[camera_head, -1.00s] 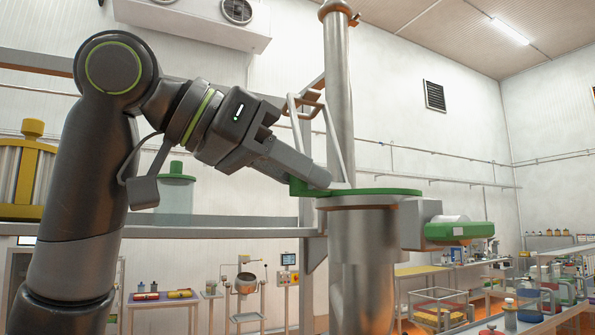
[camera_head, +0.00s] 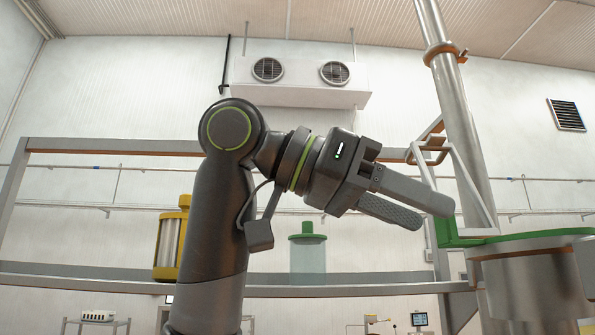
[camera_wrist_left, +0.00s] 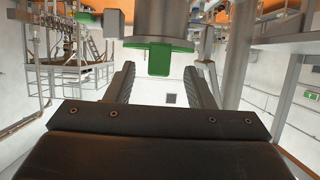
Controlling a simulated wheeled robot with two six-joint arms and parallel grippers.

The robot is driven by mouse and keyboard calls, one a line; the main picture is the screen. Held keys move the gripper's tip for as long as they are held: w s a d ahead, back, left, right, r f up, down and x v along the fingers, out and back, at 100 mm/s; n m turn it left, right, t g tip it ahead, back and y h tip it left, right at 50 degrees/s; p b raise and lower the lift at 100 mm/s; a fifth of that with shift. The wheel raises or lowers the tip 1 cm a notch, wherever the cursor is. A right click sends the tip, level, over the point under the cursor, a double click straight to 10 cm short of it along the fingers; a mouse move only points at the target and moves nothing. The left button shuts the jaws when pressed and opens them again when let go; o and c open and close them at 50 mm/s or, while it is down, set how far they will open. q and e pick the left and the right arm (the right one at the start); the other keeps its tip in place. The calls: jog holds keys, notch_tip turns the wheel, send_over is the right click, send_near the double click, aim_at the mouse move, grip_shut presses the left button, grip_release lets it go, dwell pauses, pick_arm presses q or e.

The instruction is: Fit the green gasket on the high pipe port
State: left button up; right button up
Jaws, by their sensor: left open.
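The green gasket (camera_head: 540,240) lies flat on top of the high pipe port (camera_head: 535,285) at the right of the head view. Its tab sticks out to the left, and its right part is cut off by the frame. My left gripper (camera_head: 436,214) is open and empty, with its fingers close to the tab on its left side. In the left wrist view the gasket's tab (camera_wrist_left: 159,60) shows beyond and between the spread fingers of the left gripper (camera_wrist_left: 165,66), seemingly clear of both. My right gripper is not in view.
A tall steel pipe (camera_head: 462,120) with a bent metal frame (camera_head: 465,185) stands just behind the port. A shelf (camera_head: 370,290) at the back bears a yellow-capped canister (camera_head: 172,240) and a green-lidded jar (camera_head: 307,255).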

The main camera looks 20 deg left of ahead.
pick_arm(q)
jog(key=b+v, duration=0.2)
jog(key=v, duration=1.1)
jog(key=shift+a, duration=0.3)
